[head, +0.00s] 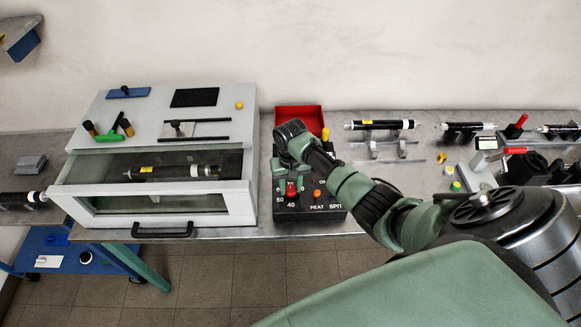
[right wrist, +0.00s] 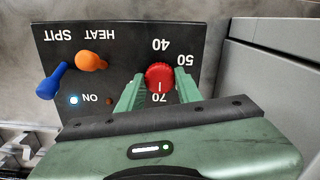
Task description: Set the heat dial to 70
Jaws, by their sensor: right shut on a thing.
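The red heat dial (right wrist: 159,76) sits on the black control panel (right wrist: 130,45), among the numbers 40, 50 and 70. Its white mark points at the 70, at the bottom in the right wrist view. In the head view the dial (head: 291,187) shows small on the control box (head: 318,208). My right gripper (right wrist: 160,88) is shut on the dial, one green finger on each side. It also shows in the head view (head: 291,189), coming from above and behind the panel's labels. My left gripper is not in view.
An orange lever (right wrist: 90,61) labelled HEAT and a blue lever (right wrist: 52,82) labelled SPIT stand beside the dial. The ON lamp (right wrist: 74,100) glows. A white oven-like cabinet (head: 240,200) stands close left of the box. A red tray (head: 298,114) lies behind.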

